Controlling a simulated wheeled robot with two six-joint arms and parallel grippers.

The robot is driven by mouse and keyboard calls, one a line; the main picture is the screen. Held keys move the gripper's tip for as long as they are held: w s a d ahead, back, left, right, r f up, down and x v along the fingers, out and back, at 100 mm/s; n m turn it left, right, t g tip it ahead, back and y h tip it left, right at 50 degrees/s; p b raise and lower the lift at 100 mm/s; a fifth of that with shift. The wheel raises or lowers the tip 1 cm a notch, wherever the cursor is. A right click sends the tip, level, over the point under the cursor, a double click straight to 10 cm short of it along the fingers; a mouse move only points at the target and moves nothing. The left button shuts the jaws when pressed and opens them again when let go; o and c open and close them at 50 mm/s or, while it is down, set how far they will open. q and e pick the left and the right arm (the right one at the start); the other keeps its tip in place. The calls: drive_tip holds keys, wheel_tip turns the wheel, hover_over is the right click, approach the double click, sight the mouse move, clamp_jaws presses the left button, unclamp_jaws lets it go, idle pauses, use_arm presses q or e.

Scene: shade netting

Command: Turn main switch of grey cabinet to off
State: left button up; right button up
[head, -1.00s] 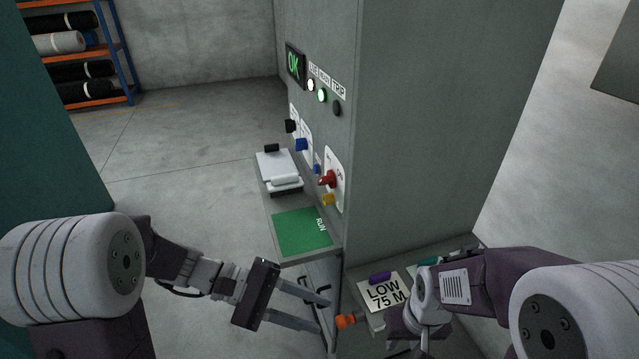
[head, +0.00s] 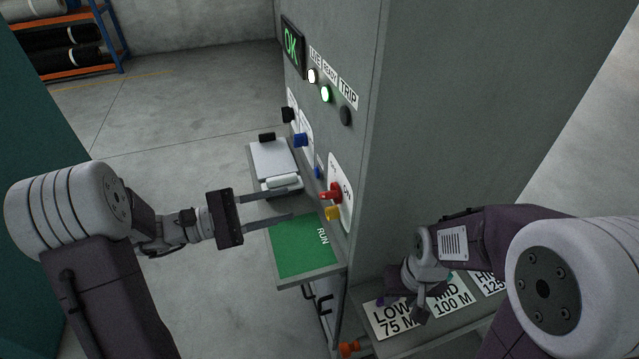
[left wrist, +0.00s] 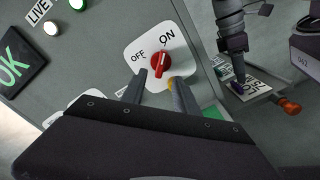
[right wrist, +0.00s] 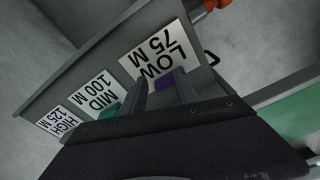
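The grey cabinet (head: 440,110) stands upright in the middle of the head view. Its main switch is a red knob (head: 330,191) on a white plate marked ON and OFF. In the left wrist view the red knob (left wrist: 160,62) has its pointer up toward ON. My left gripper (head: 290,204) is open and empty, left of the knob and apart from it; its fingertips (left wrist: 158,82) appear on either side below the knob. My right gripper (right wrist: 162,88) is open over the label shelf, with a purple piece (right wrist: 170,80) between or just beyond its fingertips; contact cannot be told.
A yellow knob (head: 333,213) sits just below the red one. A green RUN panel (head: 300,250) and a white box (head: 272,160) jut out at the cabinet's front. The shelf with LOW, MID and HIGH labels (head: 396,318) and an orange knob (head: 349,348) are lower right.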

sight(323, 197)
drive_tip(key=shift+s+r+p, duration=0.35)
drive_tip(key=shift+s+r, duration=0.1)
drive_tip(key=shift+r, duration=0.05)
use_arm(q)
drive_tip(key=p+x, duration=0.1)
drive_tip(key=x, duration=0.7)
drive_tip(key=shift+d, duration=0.25)
use_arm(e)
drive_tip(key=shift+w+r, duration=0.35)
drive_tip(key=shift+r, duration=0.3)
use_arm(q)
drive_tip(key=shift+s+d+p, duration=0.1)
drive_tip(key=shift+d+p, duration=0.2)
use_arm(e)
drive_tip(key=shift+s, duration=0.15)
use_arm(q)
clamp_jaws()
